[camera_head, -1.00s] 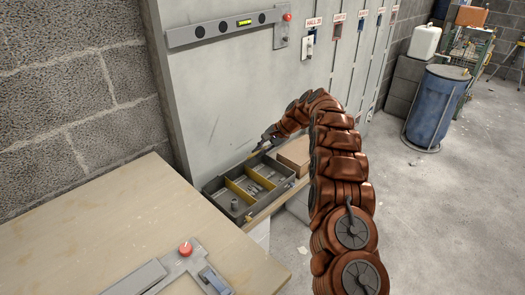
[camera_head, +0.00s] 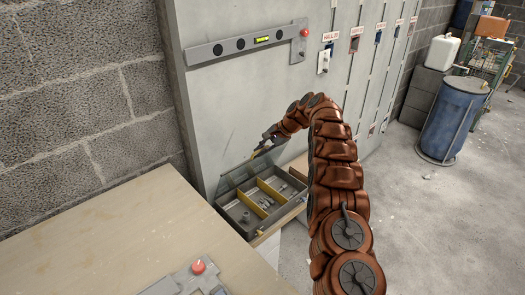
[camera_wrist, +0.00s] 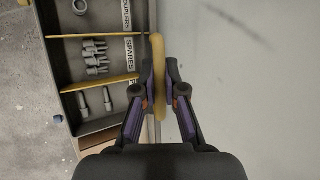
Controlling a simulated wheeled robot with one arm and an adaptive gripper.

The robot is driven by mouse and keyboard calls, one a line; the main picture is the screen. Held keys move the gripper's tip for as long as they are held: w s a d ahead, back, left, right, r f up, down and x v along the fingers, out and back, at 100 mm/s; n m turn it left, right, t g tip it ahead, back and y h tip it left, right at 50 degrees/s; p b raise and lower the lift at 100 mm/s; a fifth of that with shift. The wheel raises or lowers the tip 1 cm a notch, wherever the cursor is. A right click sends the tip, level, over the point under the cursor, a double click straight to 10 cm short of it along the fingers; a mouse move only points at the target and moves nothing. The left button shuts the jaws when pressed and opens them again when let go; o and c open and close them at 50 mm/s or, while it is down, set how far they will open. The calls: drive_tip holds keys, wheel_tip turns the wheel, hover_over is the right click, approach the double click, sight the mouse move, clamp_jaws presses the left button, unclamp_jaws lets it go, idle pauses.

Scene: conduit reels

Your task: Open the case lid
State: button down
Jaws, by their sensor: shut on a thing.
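The grey case (camera_head: 243,224) sits against the cabinet, with yellow dividers and small metal fittings inside. A clear, greyish lid panel (camera_head: 238,176) seems to stand raised along its back side; its exact angle is hard to tell. My gripper (camera_head: 268,141) is above the back of the case, at the raised lid's upper edge. In the wrist view, my gripper (camera_wrist: 159,78) is shut on a yellow bar (camera_wrist: 158,48), which looks like the lid's handle. The open case interior (camera_wrist: 98,92) shows to its left, with fittings and printed labels.
A wooden table (camera_head: 130,235) fills the lower left, with a red-knobbed device (camera_head: 198,267) on it. The grey cabinet (camera_head: 240,95) rises behind the case, carrying a level-like bar (camera_head: 235,46). A blue drum (camera_head: 453,112) stands at right on open floor.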

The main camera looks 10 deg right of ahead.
drive_tip(key=shift+d, duration=0.1)
drive_tip(key=c, duration=1.2)
unclamp_jaws()
drive_tip(key=shift+r, duration=0.1)
drive_tip(key=v, duration=1.1)
drive_tip(key=shift+d+r, duration=0.25)
drive_tip(key=shift+d, duration=0.05)
